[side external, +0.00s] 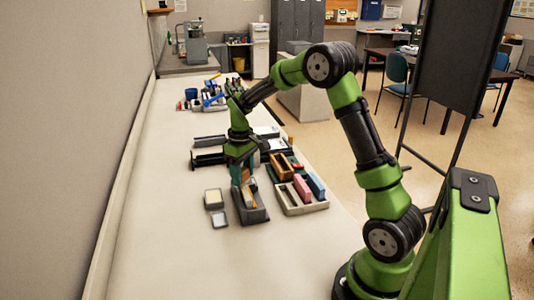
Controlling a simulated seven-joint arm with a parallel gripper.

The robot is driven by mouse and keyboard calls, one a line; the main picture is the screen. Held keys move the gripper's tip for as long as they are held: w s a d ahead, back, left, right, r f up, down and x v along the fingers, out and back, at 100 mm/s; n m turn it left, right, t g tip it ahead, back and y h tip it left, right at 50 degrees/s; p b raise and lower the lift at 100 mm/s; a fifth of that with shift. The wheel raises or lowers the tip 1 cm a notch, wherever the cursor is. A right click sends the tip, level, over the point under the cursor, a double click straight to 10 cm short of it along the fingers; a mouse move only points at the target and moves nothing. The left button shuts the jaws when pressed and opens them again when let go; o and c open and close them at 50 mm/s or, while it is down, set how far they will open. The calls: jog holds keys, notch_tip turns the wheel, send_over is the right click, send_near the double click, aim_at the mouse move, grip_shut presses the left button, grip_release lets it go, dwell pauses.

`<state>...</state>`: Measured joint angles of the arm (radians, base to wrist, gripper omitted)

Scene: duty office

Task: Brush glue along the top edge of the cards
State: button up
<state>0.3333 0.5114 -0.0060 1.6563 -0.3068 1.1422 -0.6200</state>
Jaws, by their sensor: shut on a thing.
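My gripper (240,180) points straight down over the table, in the middle of the side external view. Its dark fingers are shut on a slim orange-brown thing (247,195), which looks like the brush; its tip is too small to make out. It is just above or at a dark grey holder (252,216) on the table. I cannot tell whether they touch. The cards cannot be made out for certain; the gripper and the holder's wall may hide them. No glue can be made out either.
Right of the holder stands a pale tray (305,211) with pink and blue blocks, and behind it a brown box (281,163). Small pale-topped pads (214,198) lie to the left. A black fixture (208,159) stands behind. The near and left tabletop (170,255) is clear.

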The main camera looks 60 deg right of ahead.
jog(key=shift+w+d, duration=1.05)
jog(key=shift+d, duration=0.1)
jog(key=shift+s+a, duration=4.1)
jog(key=shift+a, duration=0.1)
notch_tip(320, 180, up, 8)
